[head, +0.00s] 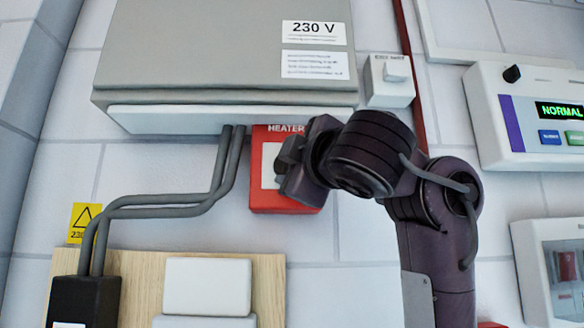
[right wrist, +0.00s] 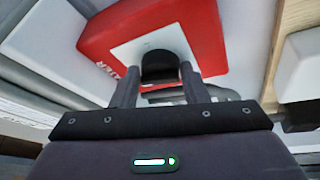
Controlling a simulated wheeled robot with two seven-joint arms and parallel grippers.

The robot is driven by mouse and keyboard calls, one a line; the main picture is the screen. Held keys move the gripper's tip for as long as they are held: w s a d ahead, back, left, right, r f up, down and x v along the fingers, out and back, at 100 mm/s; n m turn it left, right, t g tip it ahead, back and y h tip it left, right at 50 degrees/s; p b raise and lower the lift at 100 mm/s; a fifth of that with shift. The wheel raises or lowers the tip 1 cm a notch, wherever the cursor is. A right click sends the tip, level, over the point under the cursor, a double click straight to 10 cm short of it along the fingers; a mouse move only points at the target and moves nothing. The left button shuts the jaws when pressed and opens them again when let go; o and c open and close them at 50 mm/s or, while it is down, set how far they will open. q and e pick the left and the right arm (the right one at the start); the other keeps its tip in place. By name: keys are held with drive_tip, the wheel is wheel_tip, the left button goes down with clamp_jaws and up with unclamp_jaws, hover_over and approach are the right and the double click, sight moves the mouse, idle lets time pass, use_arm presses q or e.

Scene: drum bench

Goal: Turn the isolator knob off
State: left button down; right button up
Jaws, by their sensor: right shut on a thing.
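The isolator is a red box (head: 262,192) labelled HEATER, with a pale plate on its front, mounted on the wall below a grey cabinet. In the head view my right gripper (head: 285,172) is in front of it and hides the knob and much of the plate. In the right wrist view the red box (right wrist: 105,40) shows with its white plate. There the dark knob (right wrist: 160,66) sits between the two fingers of my right gripper (right wrist: 158,85), which is shut on it. The knob's pointing direction is hard to tell. My left gripper is not in view.
The grey cabinet (head: 220,50) marked 230 V overhangs the box. Grey conduits (head: 222,170) run just left of it. A small white switch (head: 390,85) is at upper right, and a panel reading NORMAL (head: 535,115) is further right. A wooden board (head: 268,275) is below.

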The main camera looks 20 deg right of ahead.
drive_tip(key=shift+f+n+g+y+b, duration=0.1)
drive_tip(key=shift+n+g+y+b, duration=0.3)
drive_tip(key=shift+n, duration=1)
drive_tip(key=o, duration=0.9)
drive_tip(key=b+v, duration=0.6)
drive_tip(key=v, duration=0.1)
drive_tip(key=shift+s+b, duration=0.3)
drive_tip(key=shift+s, duration=0.05)
